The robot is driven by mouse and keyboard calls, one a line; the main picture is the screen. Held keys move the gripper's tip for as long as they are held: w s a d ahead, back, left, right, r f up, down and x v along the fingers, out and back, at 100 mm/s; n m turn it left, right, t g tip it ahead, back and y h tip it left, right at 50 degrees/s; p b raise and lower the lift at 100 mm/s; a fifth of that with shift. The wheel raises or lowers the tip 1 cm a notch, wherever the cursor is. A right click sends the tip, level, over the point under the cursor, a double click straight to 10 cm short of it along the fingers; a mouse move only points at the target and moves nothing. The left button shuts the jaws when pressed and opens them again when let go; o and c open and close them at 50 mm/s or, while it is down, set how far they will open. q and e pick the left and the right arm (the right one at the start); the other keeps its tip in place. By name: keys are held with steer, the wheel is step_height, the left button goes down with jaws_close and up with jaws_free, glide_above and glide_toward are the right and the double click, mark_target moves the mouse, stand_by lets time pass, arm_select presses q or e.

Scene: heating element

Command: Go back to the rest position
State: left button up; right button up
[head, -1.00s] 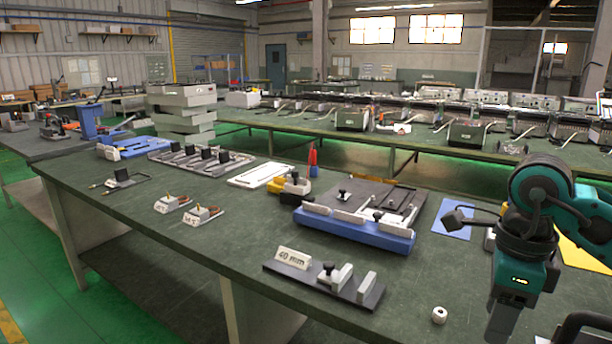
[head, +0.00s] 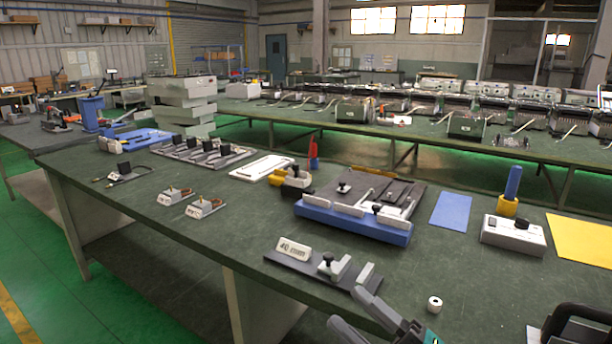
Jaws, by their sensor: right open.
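My right gripper (head: 345,309) shows at the bottom edge, right of centre, with its two grey fingers spread apart and nothing between them. It appears in front of the dark 40 mm fixture (head: 312,264), whose right end it partly overlaps in the picture. Most of my right arm is below the frame. My left gripper is out of view.
The green workbench (head: 215,240) carries a blue-based fixture (head: 352,226), a small white ring (head: 434,304), a white box with a black knob (head: 513,235), a blue sheet (head: 451,210) and a yellow sheet (head: 583,241). Bare bench lies left of the 40 mm fixture.

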steer(key=s+d+f+m+h, duration=0.1)
steer(key=d+f+m+h, duration=0.3)
steer(key=f+m+h, duration=0.2)
steer(key=s+d+f+m+t+h, duration=0.1)
steer(key=d+f+m+h, duration=0.3)
steer(key=f+m, duration=0.6)
steer(key=h, duration=0.2)
steer(key=shift+s+f+h, duration=0.15)
steer(key=shift+s+h, duration=0.15)
steer(key=shift+s, duration=0.1)
steer(key=s+d+f+m+g+h, duration=0.1)
steer(key=s+f, duration=0.2)
steer(key=s+f+m+g+h, duration=0.1)
steer(key=s+f+m, duration=0.1)
steer(key=f, duration=0.2)
steer(key=s+d+f+m+g, duration=0.1)
steer(key=s+f+g, duration=0.1)
steer(key=s+f, duration=0.1)
steer(key=shift+s+d+f+m+h+p, duration=0.15)
steer(key=shift+s+d+m+h+p, duration=0.15)
steer(key=shift+s+h+p, duration=0.1)
steer(key=shift+c, duration=0.2)
